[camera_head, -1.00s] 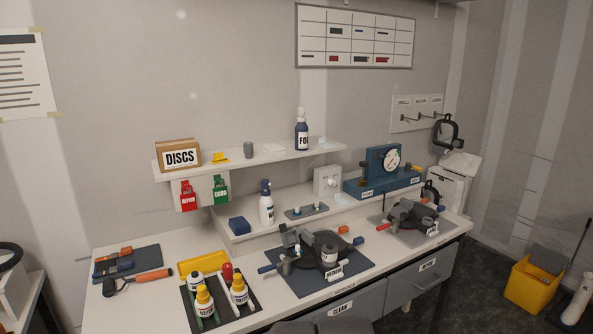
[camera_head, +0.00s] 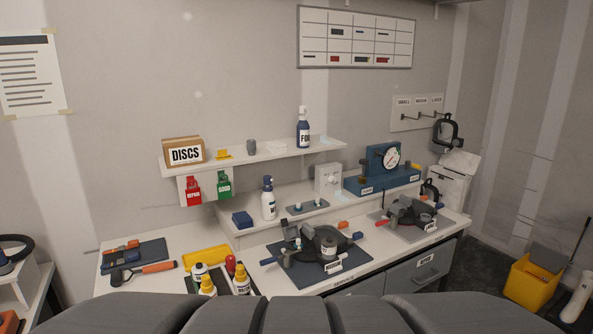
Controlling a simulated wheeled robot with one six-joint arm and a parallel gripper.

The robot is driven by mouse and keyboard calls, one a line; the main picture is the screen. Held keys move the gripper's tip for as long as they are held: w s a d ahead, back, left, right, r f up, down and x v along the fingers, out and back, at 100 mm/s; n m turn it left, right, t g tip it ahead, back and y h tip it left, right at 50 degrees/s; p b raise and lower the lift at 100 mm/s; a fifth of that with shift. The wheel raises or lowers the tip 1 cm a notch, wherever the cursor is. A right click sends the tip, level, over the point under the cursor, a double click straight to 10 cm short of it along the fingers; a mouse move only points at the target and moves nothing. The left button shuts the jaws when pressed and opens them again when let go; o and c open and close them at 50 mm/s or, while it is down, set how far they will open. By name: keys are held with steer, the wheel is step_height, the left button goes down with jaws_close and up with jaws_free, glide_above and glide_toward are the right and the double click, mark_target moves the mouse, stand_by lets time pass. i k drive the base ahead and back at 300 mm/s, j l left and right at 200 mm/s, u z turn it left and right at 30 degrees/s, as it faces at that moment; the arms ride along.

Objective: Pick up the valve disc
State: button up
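A cardboard box labelled DISCS (camera_head: 185,156) stands at the left end of the upper shelf. No loose valve disc can be made out for certain. Small pale parts sit on a grey plate (camera_head: 307,207) on the lower shelf, too small to identify. A black respirator mask (camera_head: 318,246) with a grey round canister lies on a dark mat at the bench's middle. A second mask (camera_head: 410,213) lies on a grey mat to the right. My gripper is not in view.
Dark grey rounded segments, apparently mine, cover the bench's front. A tray of bottles (camera_head: 241,277) is partly hidden behind them. A blue gauge unit (camera_head: 384,170) is at right.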

mark_target(298, 245)
steer(key=k+j, duration=0.15)
steer(key=k, duration=0.15)
steer(key=k+l, duration=0.15)
steer(key=l, duration=0.15)
steer(key=k+l+z, duration=0.15)
steer(key=k+l, duration=0.2)
steer(key=k+j, duration=0.2)
steer(key=i+l+u, duration=0.15)
steer(key=i+u, duration=0.2)
steer(key=i, duration=0.3)
steer(key=i+l+u, duration=0.35)
steer(key=i, duration=0.3)
steer(key=i+l+u, duration=0.35)
steer(key=i+l, duration=0.15)
steer(key=i, duration=0.05)
